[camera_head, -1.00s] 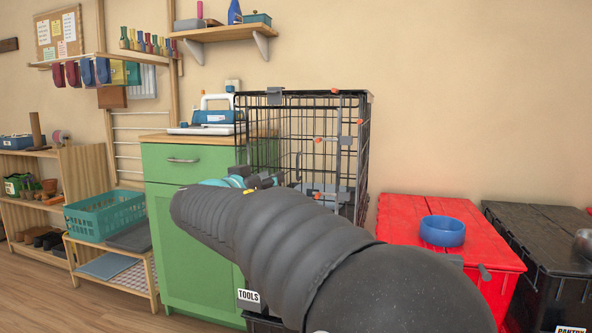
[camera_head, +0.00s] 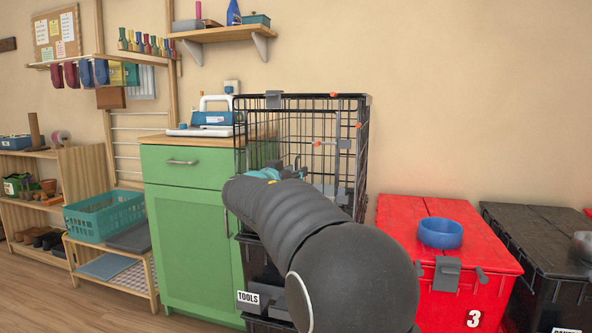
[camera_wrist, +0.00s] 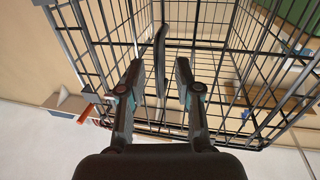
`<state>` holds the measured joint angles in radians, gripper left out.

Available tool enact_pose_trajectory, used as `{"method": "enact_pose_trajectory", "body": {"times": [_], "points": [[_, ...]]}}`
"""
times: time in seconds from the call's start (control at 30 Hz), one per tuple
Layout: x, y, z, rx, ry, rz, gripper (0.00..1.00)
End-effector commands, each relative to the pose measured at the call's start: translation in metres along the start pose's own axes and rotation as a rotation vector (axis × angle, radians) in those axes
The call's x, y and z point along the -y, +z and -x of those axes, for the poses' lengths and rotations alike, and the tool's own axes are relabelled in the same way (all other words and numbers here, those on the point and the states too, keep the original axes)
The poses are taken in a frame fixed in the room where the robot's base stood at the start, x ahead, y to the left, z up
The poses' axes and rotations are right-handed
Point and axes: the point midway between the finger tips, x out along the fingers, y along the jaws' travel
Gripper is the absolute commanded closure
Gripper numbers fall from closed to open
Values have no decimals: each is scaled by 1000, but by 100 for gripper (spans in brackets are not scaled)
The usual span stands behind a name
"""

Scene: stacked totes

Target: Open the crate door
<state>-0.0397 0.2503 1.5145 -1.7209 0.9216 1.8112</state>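The black wire crate (camera_head: 352,112) stands on a black tote labelled TOOLS, right of the green cabinet. Its front shows orange-tipped latch parts (camera_head: 318,143) and grey plates. My gripper (camera_head: 292,170) is at the crate's front, partly hidden by my arm. In the wrist view my gripper (camera_wrist: 160,64) has its two fingers spread apart. A dark curved bar (camera_wrist: 160,50) shows between them, with no visible contact; its depth is unclear. Crate wires (camera_wrist: 240,70) surround the fingers in that view. An orange tip (camera_wrist: 86,112) shows at lower left. Whether the door is ajar is unclear.
The green cabinet (camera_head: 188,220) stands close on the crate's left. A red tote (camera_head: 400,209) with a blue bowl (camera_head: 441,233) on top stands right of it, and a black tote (camera_head: 535,230) farther right. Open floor (camera_head: 110,305) lies at lower left.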

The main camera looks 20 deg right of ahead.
Motion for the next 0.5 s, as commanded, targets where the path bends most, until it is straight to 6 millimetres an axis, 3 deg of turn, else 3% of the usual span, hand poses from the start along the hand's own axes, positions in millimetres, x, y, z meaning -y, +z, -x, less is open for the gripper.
{"method": "enact_pose_trajectory", "body": {"times": [0.13, 0.47, 0.5], "points": [[0, 0, -11, 0, 0, 0, 67], [0, 0, -13, 0, -1, 0, 67], [0, 0, -13, 0, -1, 0, 77]]}}
